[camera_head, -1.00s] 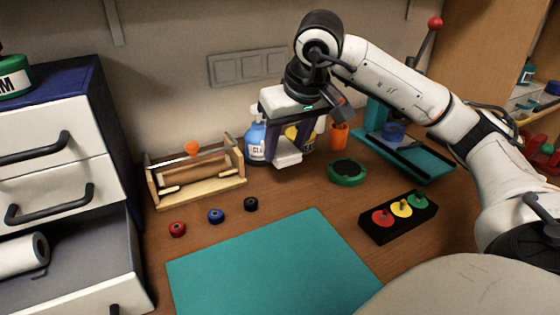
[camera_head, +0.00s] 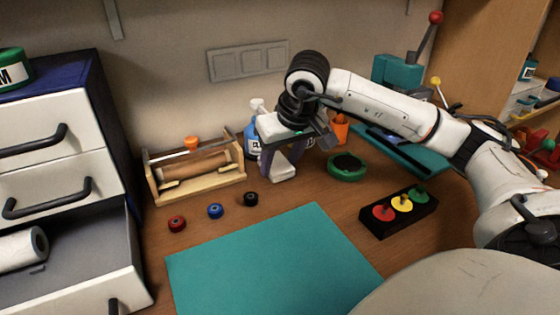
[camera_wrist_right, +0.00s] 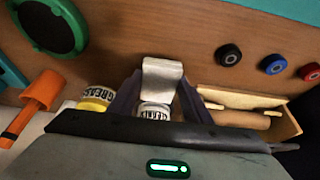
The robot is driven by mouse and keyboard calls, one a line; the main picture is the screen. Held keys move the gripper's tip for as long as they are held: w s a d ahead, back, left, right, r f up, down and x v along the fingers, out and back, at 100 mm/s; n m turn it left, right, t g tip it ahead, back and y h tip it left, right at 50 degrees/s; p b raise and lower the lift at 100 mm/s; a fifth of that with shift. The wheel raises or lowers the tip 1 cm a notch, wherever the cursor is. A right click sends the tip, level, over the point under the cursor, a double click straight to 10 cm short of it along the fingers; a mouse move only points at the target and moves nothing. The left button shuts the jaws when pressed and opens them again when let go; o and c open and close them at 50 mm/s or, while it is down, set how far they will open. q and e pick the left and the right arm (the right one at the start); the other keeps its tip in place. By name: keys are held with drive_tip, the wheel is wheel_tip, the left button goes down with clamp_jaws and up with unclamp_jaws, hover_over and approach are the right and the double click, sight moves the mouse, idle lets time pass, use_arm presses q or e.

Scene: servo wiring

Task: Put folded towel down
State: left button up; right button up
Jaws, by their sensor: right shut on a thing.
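The folded towel (camera_head: 281,169) is a small pale grey-white pad in the head view. It hangs from my right gripper (camera_head: 283,155), low over the back of the wooden table. The towel also shows in the right wrist view (camera_wrist_right: 161,72), between the two dark fingers of the right gripper (camera_wrist_right: 158,92), which is shut on it. Whether the towel's lower edge touches the table cannot be told. My left gripper is not in view.
Blue spray bottle (camera_head: 253,138) stands just behind the gripper; yellow grease tub (camera_wrist_right: 95,98) is close by. Wooden rack (camera_head: 200,186) stands left, green round dish (camera_head: 346,168) right. Small rollers lie in front. Teal mat (camera_head: 265,262) is clear.

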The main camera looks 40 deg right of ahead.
drive_tip(key=shift+f, duration=0.2)
drive_tip(key=o, duration=1)
drive_tip(key=shift+o, duration=0.2)
drive_tip(key=shift+s+r, duration=0.1)
drive_tip(key=shift+r, duration=0.5)
drive_tip(key=p+v, duration=0.1)
drive_tip(key=v, duration=1)
drive_tip(key=shift+p, duration=0.4)
drive_tip(key=shift+r, duration=0.1)
